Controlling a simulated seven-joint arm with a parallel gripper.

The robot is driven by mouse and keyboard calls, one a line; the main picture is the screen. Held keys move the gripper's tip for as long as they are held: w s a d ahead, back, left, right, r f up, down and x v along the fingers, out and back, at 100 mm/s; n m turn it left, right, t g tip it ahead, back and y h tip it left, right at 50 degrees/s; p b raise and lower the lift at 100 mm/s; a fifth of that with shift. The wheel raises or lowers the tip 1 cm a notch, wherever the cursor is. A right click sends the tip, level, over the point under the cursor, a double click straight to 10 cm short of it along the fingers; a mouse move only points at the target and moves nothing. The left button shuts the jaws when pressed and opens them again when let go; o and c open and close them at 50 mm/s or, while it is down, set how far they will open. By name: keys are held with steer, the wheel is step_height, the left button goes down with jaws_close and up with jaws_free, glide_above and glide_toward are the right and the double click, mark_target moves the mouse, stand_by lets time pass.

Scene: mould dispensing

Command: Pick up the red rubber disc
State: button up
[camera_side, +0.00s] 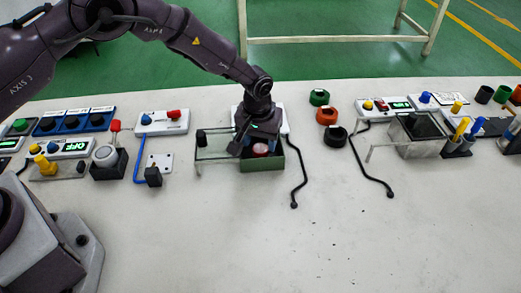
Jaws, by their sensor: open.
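A small round red piece (260,150), seemingly the red rubber disc, shows at the green open-topped box (263,165) in the middle of the table. My gripper (258,148) is over that box and points down, with its dark fingers apart. The red piece shows between or just behind the fingers. I cannot tell whether the fingers touch it. My gripper hides the back of the box and part of the white device behind it.
A clear-sided frame (213,150) adjoins the box on the left. A black cable (301,175) runs down on its right. Green, orange and black rings (327,116) lie to the right. Several switch panels (73,122) stand left. The front table is clear.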

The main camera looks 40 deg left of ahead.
mark_target(260, 151)
steer(key=shift+w+f, duration=0.1)
steer(key=shift+f, duration=1.15)
steer(key=c, duration=0.7)
